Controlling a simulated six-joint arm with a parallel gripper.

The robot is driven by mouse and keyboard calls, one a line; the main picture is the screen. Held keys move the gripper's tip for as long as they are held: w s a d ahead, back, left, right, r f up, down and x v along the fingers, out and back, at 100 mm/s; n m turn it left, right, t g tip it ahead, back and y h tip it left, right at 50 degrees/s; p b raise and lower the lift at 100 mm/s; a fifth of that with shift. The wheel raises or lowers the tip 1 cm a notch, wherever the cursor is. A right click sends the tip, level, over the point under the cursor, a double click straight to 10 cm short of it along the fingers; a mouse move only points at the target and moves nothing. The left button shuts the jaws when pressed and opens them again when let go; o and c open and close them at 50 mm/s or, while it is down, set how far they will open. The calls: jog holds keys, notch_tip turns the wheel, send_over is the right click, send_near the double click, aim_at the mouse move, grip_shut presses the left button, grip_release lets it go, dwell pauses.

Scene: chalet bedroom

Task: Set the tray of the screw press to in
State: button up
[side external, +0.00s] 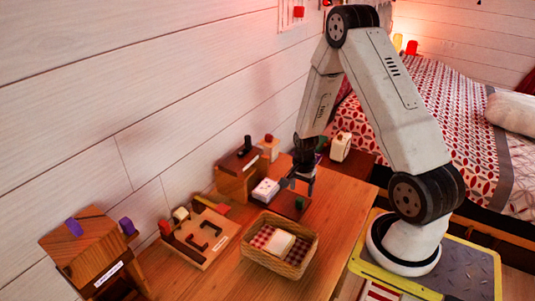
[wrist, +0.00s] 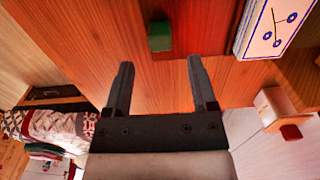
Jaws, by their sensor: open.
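The screw press appears to be the brown wooden block with a dark knob (side external: 238,172), against the wall. A reddish-brown board, apparently its tray (side external: 285,206), extends from it toward the table front. A green block (side external: 300,203) stands at its outer end and also shows in the wrist view (wrist: 160,36). A white block with a blue drawing (side external: 265,190) lies on the board's inner part; the wrist view shows it at the upper right (wrist: 268,28). My gripper (side external: 299,185) is open and empty above the board. In the wrist view its fingertips (wrist: 160,62) point toward the green block, apart from it.
A wicker basket with a checked cloth (side external: 280,245) stands in front of the board. A wooden board with dark hooks (side external: 203,235) and a wooden box with purple knobs (side external: 90,250) are at the left. A pale box with a red knob (wrist: 275,110) is at right in the wrist view.

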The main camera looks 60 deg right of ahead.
aim_at(300, 199)
jog(key=shift+f, duration=2.85)
grip_shut()
